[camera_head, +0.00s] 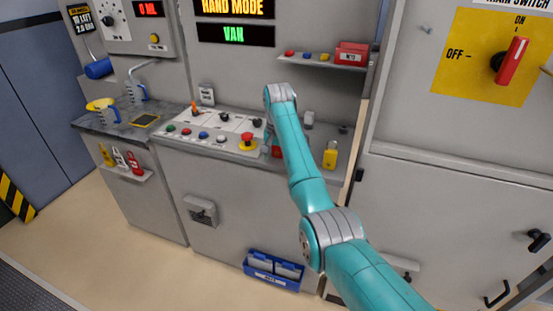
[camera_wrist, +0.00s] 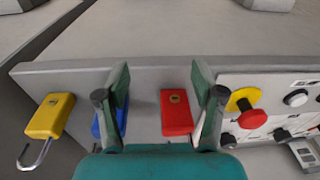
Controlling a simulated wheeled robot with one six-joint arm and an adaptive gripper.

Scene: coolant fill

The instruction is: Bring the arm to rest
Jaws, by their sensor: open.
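In the wrist view my gripper (camera_wrist: 160,118) is open, with its two fingers apart over a grey ledge (camera_wrist: 60,72). A red padlock (camera_wrist: 176,112) sits on the ledge between the fingers, nearer the right one, and I see no contact with it. A blue padlock (camera_wrist: 97,125) is partly hidden behind the left finger. A yellow padlock (camera_wrist: 48,116) with an open shackle is farther left. In the head view my teal arm (camera_head: 295,150) reaches up to the panel, and my gripper is hidden behind it.
A shelf (camera_head: 318,62) with small items is above. A red main switch (camera_head: 512,62) is at upper right. A blue bin (camera_head: 273,268) is low in front.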

